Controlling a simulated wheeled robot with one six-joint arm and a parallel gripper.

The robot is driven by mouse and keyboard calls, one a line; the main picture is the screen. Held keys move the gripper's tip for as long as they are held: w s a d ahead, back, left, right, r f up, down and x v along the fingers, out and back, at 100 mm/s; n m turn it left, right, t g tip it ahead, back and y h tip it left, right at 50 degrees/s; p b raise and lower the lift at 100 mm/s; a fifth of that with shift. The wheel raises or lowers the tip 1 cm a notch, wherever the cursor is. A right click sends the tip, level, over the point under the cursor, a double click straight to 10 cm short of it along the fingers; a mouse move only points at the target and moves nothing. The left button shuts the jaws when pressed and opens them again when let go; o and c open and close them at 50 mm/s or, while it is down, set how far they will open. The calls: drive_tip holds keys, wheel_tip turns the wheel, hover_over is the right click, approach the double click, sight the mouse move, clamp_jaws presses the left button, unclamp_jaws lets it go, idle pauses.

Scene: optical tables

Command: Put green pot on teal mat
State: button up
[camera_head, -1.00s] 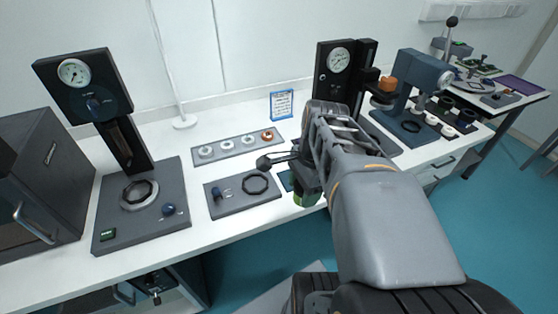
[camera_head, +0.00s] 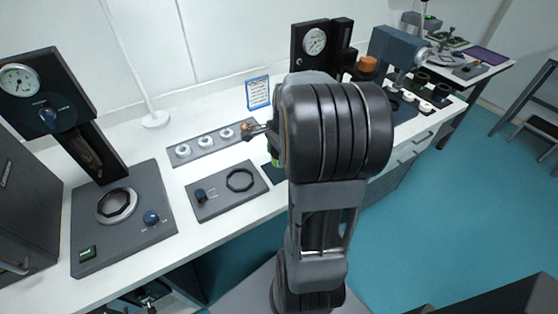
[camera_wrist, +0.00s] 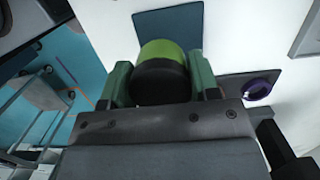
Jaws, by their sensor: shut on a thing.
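The green pot (camera_wrist: 160,50) is between the fingers of my gripper (camera_wrist: 161,80) in the wrist view. My gripper is shut on its sides. The pot shows a bright green part and a black part. A sliver of the green pot (camera_head: 275,162) shows left of my arm in the head view, where my arm hides most of the gripper. The dark teal mat (camera_wrist: 168,22) lies beyond the pot in the wrist view. A corner of the teal mat (camera_head: 272,174) shows beside my arm in the head view. I cannot tell whether pot and mat touch.
A grey plate with a black ring (camera_head: 227,190) lies left of the mat. A strip with several rings (camera_head: 205,143) and a blue-framed sign (camera_head: 258,93) are behind. Gauge stands (camera_head: 315,42) rise from the white table. A purple ring (camera_wrist: 257,89) shows right of my gripper.

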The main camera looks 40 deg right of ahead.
drive_tip(key=shift+w+d+f, duration=0.35)
drive_tip(key=shift+w+f, duration=0.1)
drive_tip(key=shift+f, duration=1.85)
drive_tip(key=shift+f+b, duration=0.25)
drive_tip(key=shift+b, duration=0.05)
drive_tip(key=o, duration=1)
